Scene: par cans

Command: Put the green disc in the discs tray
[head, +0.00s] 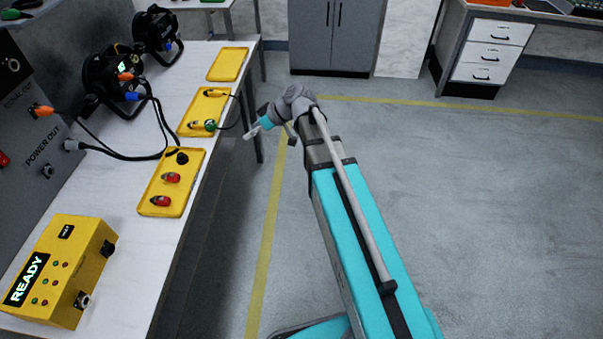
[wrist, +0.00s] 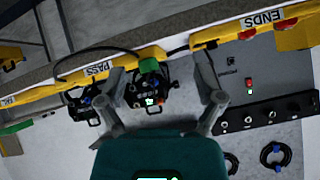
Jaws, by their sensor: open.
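A small green piece (head: 210,125), which looks like the green disc, is at the near right corner of the middle yellow tray (head: 188,129) on the bench. In the wrist view a green piece (wrist: 149,65) shows by the tray edge marked PASS (wrist: 97,69). No label reading discs is legible; the far yellow tray (head: 228,64) looks empty. My gripper (head: 262,125) is out over the floor side of the bench, right of the middle tray. In the wrist view my gripper (wrist: 160,80) has its fingers spread apart, with nothing held between them.
The near yellow tray (head: 150,209) holds two red pieces and a black one. A yellow READY box (head: 82,262) stands at the bench front. Black lamps (head: 103,78) and cables (head: 120,158) lie along the bench's left side. Floor to the right is clear.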

